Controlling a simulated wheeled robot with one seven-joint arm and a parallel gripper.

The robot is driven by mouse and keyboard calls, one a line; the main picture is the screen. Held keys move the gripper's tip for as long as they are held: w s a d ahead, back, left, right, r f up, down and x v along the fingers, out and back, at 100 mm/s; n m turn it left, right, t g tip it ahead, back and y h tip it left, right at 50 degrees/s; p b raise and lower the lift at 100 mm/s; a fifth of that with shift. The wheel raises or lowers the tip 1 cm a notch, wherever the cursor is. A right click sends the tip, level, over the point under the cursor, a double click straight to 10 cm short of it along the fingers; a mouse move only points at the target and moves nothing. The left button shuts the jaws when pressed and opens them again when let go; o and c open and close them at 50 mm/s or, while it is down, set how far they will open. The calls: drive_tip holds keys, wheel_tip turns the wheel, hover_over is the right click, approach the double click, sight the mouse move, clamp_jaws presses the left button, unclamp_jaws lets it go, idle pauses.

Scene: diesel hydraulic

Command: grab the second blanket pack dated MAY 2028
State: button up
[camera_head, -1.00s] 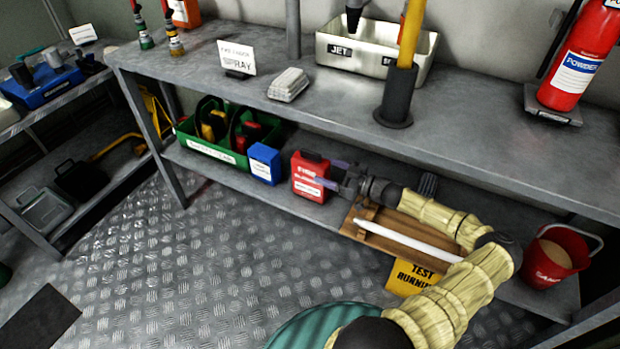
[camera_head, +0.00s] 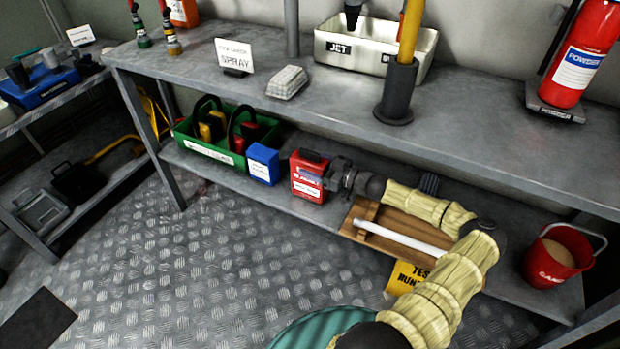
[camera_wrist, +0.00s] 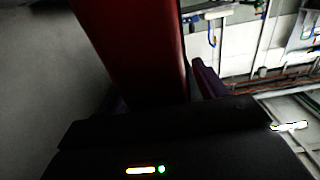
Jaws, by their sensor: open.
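A red pack (camera_head: 309,178) with white labels stands upright on the lower shelf; its print, including any date, is too small to read. A smaller blue pack (camera_head: 263,164) with a white label stands just left of it, also unreadable. My gripper (camera_head: 328,177) is at the right side of the red pack, with a finger across its front. In the wrist view the red pack (camera_wrist: 135,45) reaches between my open fingers, one finger showing to its right and the other mostly dark. I cannot tell whether either finger touches it.
A green bin (camera_head: 207,146) holds items left of the blue pack. The upper shelf (camera_head: 460,140) overhangs my arm. A wooden rack (camera_head: 388,240) with a white tube lies below my forearm, and a red bucket (camera_head: 556,262) stands at right.

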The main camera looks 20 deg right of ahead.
clamp_jaws()
drive_tip(key=shift+r, duration=0.15)
wheel_tip(320, 180, up, 10)
drive_tip(key=p, duration=0.3)
idle(0.4)
